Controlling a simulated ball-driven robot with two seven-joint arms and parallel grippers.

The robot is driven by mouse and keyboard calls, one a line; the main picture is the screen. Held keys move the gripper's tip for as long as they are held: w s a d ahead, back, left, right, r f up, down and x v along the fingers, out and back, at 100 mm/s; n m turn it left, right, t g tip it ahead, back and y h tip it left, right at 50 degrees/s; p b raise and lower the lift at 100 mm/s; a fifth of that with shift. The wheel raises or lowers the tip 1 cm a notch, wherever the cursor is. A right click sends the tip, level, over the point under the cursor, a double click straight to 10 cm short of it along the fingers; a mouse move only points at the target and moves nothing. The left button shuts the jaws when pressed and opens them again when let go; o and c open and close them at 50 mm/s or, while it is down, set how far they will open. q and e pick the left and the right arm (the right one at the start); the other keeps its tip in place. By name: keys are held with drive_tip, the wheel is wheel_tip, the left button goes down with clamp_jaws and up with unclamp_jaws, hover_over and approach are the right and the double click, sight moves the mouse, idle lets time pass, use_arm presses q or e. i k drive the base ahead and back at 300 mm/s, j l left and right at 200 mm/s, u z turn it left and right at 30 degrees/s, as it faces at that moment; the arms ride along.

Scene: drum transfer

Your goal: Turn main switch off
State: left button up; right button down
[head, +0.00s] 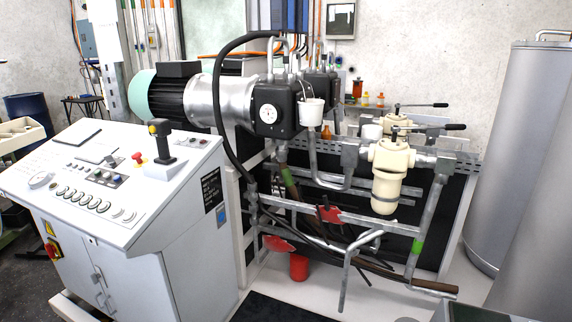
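The main switch appears to be the red rotary knob on a yellow plate (53,249). It is on the lower left front of the white control cabinet (190,265), below a yellow warning triangle (49,228). It is small in the head view, and I cannot tell which way its handle is turned. Neither of my grippers shows in the head view, and nothing is seen touching the switch.
The cabinet's sloping panel (130,215) carries buttons, a red knob (138,158) and a black joystick (160,140). A pump rig with pipes (330,205) stands to the right. Large grey tanks (515,150) fill the right edge. Dark floor shows at lower left.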

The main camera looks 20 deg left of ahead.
sight(51, 249)
drive_tip(key=j+z, duration=0.1)
drive_tip(key=j, duration=4.1)
drive_tip(key=k+j, duration=0.1)
drive_tip(key=j, duration=0.55)
drive_tip(key=k+j, duration=0.1)
drive_tip(key=j, duration=0.55)
drive_tip(key=k+j, duration=0.1)
drive_tip(key=j, duration=0.55)
drive_tip(key=k+j, duration=0.1)
drive_tip(key=j, duration=0.55)
